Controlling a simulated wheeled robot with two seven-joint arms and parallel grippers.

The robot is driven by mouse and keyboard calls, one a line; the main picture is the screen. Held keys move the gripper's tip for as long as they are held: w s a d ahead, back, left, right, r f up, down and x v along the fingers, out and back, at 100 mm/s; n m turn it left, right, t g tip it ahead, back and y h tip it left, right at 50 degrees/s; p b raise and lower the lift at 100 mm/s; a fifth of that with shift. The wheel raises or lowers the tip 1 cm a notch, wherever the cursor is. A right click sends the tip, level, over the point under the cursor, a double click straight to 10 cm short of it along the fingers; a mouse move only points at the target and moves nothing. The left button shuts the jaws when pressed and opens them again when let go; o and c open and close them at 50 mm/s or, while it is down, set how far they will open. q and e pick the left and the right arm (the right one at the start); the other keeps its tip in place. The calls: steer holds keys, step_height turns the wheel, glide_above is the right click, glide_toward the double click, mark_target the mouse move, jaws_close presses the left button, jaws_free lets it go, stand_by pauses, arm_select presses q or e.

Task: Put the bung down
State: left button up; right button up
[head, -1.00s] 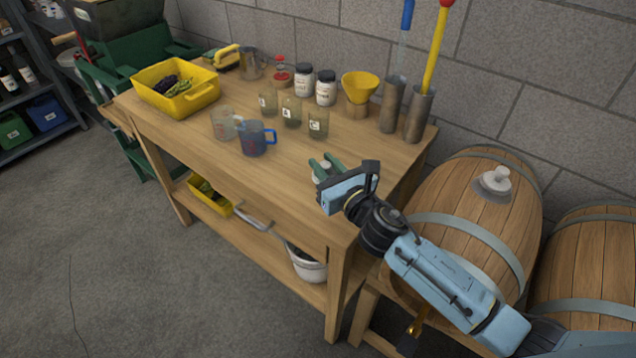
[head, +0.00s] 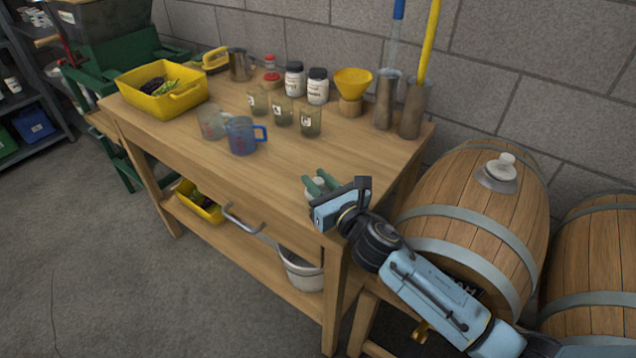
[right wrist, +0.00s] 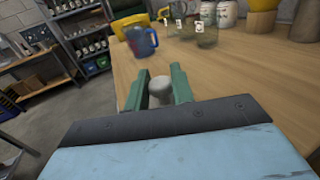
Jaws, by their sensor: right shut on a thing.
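My right gripper (head: 317,184) is over the front right part of the wooden workbench (head: 205,150). Its two green fingers are shut on the bung (right wrist: 161,90), a pale grey, rounded piece that shows between them in the right wrist view. In the head view only a little of the bung (head: 316,189) shows between the fingers. I cannot tell whether its underside touches the benchtop. My left gripper is not in view.
A blue jug (head: 242,137), a clear jug (head: 212,123) and several labelled glasses stand left of and behind the gripper. Metal cylinders (head: 412,108) stand at the back right. A barrel (head: 470,215) with a white fitting on top is beside the bench. The front middle benchtop is clear.

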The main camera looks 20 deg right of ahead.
steer(key=shift+d, duration=0.1)
steer(key=o, duration=1)
steer(key=shift+f, duration=0.1)
steer(key=shift+s, duration=0.3)
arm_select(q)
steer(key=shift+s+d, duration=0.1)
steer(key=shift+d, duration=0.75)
arm_select(e)
steer(key=v, duration=1.1)
steer(key=shift+s+d, duration=0.1)
steer(key=shift+s, duration=0.15)
